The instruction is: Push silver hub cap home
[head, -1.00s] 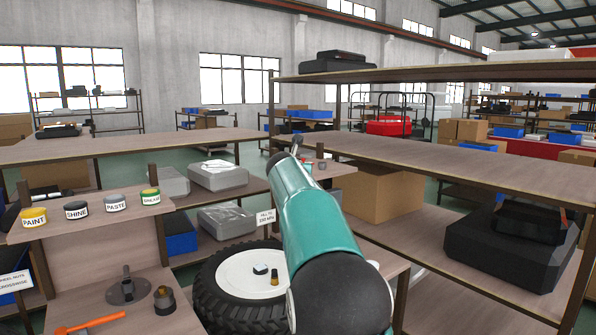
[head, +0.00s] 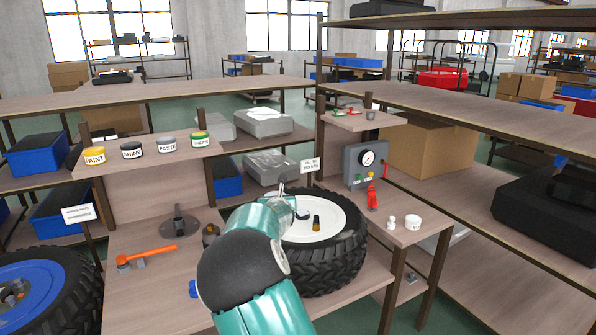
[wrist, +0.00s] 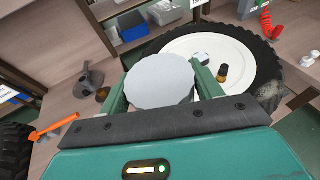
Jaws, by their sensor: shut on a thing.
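The silver hub cap (wrist: 158,84) is a round, pale disc with a scalloped edge, seen between the two green fingers of my gripper (wrist: 157,70) in the wrist view. My gripper is shut on it. The wheel, with a white rim (wrist: 243,72) and black tyre (head: 340,268), lies flat on the bench. The cap appears apart from the wheel's centre, where a small grey hub piece (wrist: 202,58) and an amber-and-black valve-like piece (wrist: 222,73) show. In the head view my arm covers the wheel's left side and hides most of the gripper and the cap.
An orange wrench (head: 146,257), a flanged grey stand (head: 180,225) and a dark cup (head: 210,235) are left of the wheel. A gauge box (head: 366,166) with a red hose stands behind right. Labelled tins (head: 132,150) line a shelf. A blue-rimmed wheel (head: 35,295) is front left.

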